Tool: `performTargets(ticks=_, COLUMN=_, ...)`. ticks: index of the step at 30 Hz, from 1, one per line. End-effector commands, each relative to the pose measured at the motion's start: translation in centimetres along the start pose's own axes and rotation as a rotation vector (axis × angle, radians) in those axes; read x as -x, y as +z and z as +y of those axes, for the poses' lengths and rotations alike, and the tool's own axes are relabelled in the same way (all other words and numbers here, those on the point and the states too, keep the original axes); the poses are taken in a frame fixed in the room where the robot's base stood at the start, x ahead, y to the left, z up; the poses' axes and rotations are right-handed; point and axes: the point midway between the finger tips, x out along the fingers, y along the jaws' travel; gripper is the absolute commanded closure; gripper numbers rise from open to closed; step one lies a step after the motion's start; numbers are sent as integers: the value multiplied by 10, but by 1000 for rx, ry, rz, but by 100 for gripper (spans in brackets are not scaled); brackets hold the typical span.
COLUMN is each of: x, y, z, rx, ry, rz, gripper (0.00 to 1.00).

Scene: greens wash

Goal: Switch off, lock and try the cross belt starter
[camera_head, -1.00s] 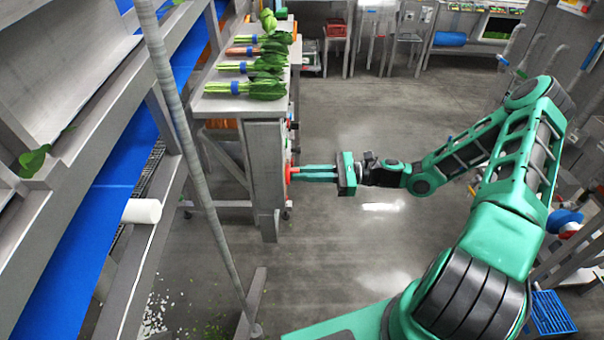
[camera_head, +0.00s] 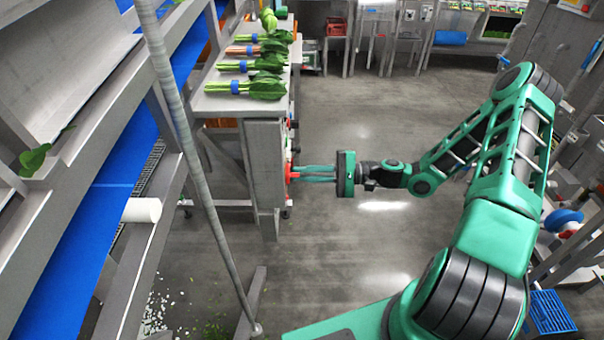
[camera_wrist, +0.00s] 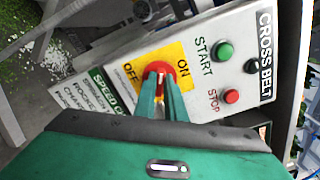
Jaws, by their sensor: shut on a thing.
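The cross belt starter (camera_wrist: 208,88) is a grey box with a "CROSS BELT" label, seen close in the wrist view. Its red rotary handle (camera_wrist: 154,67) sits on a yellow plate (camera_wrist: 131,72) marked OFF and ON. A green START button (camera_wrist: 225,51) and a red STOP button (camera_wrist: 231,96) are beside it. My gripper (camera_wrist: 161,76) is shut on the red handle, with a green finger on each side. The fingers hide part of the handle. In the head view my gripper (camera_head: 298,173) reaches left to the handle on the grey post (camera_head: 265,170). No padlock can be made out.
A steel table (camera_head: 225,102) with bundled greens (camera_head: 250,87) stands above the starter. A blue belt (camera_head: 100,200) and a slanted pole (camera_head: 190,150) are at the left. The floor (camera_head: 390,240) around my arm is mostly clear.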

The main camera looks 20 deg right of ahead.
Motion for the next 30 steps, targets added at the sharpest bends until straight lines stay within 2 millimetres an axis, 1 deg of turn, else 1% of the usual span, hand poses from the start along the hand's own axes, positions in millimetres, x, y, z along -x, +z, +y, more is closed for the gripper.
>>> performTargets(ticks=6, x=0, y=-2, z=0, rx=199, ry=0, rz=3, gripper=100)
performTargets(ticks=15, x=0, y=-2, z=2, rx=413, ry=1, rz=4, gripper=100)
performTargets(ticks=21, x=1, y=-2, z=3, rx=497, ry=2, rz=3, gripper=100)
performTargets(ticks=30, x=1, y=-2, z=3, rx=541, ry=3, rz=4, gripper=100)
